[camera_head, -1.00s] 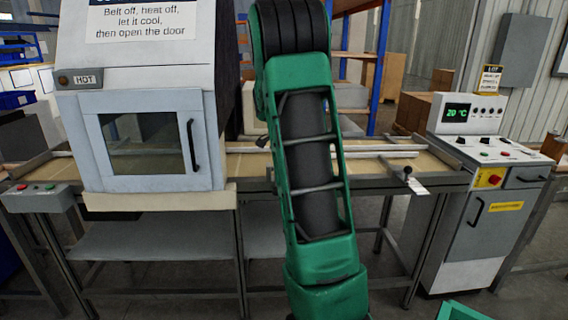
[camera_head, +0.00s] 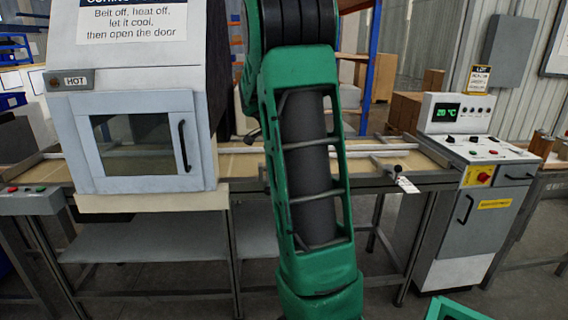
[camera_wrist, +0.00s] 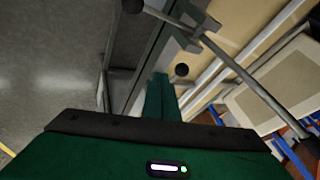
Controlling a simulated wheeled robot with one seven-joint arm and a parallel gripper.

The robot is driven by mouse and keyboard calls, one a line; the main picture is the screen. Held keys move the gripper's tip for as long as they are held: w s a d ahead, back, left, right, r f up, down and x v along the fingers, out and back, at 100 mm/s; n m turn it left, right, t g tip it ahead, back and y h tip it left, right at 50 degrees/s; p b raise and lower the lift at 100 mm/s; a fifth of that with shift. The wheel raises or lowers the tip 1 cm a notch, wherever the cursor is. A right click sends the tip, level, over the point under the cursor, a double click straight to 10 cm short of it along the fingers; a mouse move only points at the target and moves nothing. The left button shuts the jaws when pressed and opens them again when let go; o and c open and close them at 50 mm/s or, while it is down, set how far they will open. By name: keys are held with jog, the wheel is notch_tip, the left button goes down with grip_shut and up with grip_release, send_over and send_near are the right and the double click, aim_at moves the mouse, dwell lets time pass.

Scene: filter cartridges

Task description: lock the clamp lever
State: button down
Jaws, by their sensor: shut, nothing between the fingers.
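In the wrist view, a grey metal rod (camera_wrist: 240,72) runs diagonally through a bracket at the conveyor edge, with dark knobs at its ends. A separate dark ball knob (camera_wrist: 181,70) shows close to the right of my fingertips. I cannot tell for certain which of these is the clamp lever, or whether I touch it. My gripper (camera_wrist: 160,80) is shut and empty, its green fingers pointing at the conveyor edge. In the head view my arm hides the gripper. A black-knobbed lever (camera_head: 397,170) with a white tag (camera_head: 408,185) shows at the conveyor's front edge.
The conveyor (camera_head: 235,166) runs across behind my arm. A white oven (camera_head: 140,130) marked HOT stands over its left part, door closed. A control cabinet (camera_head: 465,215) reading 20 °C stands at the right. Another dark knob (camera_head: 252,135) shows just left of my arm.

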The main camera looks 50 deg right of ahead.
jog(key=v, duration=0.7)
jog(key=shift+s+d, duration=0.2)
jog(key=shift+s, duration=0.2)
jog(key=shift+r, duration=0.15)
jog(key=s+a+f+n+y, duration=0.3)
jog(key=s+a+f+n, duration=0.2)
jog(key=s+a+n, duration=0.4)
jog(key=s+a+f+n+g+y, duration=0.1)
jog(key=s+a+f+n+y, duration=0.2)
jog(key=s+a+n, duration=0.6)
jog(key=s+a+f, duration=0.1)
jog(key=s+a, duration=0.2)
jog(key=a, duration=0.2)
jog(key=s+a+f, duration=0.1)
jog(key=s+a, duration=0.2)
jog(key=a, duration=0.3)
jog(key=shift+g+y, duration=0.3)
jog(key=shift+y, duration=0.1)
jog(key=shift+d, duration=0.15)
